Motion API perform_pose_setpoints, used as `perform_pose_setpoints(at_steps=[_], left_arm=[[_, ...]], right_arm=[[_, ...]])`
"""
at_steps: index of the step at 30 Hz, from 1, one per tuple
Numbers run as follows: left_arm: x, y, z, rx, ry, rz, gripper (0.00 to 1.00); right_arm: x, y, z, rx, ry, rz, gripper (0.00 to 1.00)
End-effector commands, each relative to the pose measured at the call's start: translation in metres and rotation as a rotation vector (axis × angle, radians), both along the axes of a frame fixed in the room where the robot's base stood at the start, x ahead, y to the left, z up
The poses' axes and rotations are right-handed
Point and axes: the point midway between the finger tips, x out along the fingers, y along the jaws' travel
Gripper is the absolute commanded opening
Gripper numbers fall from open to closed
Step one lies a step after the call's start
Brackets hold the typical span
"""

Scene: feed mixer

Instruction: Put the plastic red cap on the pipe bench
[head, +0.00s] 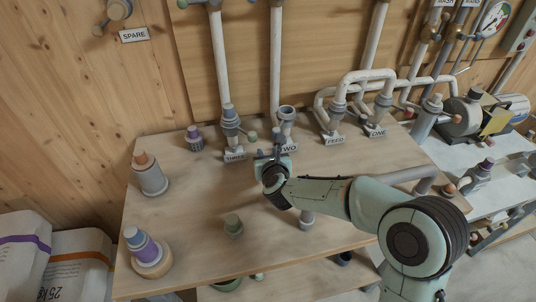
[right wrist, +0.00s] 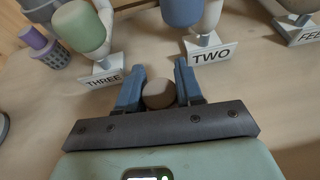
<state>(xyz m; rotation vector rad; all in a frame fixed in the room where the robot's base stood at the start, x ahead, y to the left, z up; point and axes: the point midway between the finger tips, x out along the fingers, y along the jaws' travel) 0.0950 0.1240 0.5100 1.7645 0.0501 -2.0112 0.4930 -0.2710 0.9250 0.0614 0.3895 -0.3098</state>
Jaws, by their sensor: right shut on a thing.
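The pipe bench (head: 185,220) is a light wooden table with upright pipes and label plates along its back. My right gripper (head: 271,157) is over the bench in front of the plates THREE and TWO. In the right wrist view its blue fingers (right wrist: 160,90) are shut on a round brownish cap (right wrist: 158,95). The cap looks dull brown rather than clear red, and its underside is hidden. I cannot tell whether it touches the bench. My left gripper is not in view.
Plates THREE (head: 235,155) and TWO (head: 287,148) stand close ahead, with fittings above them. The left-middle surface is clear. White sacks (head: 75,265) lie left.

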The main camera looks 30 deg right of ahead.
Motion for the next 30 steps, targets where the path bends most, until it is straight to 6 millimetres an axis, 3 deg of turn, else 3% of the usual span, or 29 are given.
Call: perform_pose_setpoints(at_steps=[5,6,8,20,30], left_arm=[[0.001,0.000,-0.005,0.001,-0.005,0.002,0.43],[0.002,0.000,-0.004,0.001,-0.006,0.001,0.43],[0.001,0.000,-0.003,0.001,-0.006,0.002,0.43],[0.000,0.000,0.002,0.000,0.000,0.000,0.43],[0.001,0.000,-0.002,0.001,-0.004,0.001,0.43]], right_arm=[[0.000,0.000,-0.004,0.001,-0.001,0.000,0.00],[0.000,0.000,-0.003,0.000,0.000,0.000,0.46],[0.000,0.000,-0.003,0.000,0.000,0.001,0.62],[0.000,0.000,0.002,0.000,0.000,0.000,0.62],[-0.061,0.020,0.028,0.000,-0.004,0.001,0.62]])
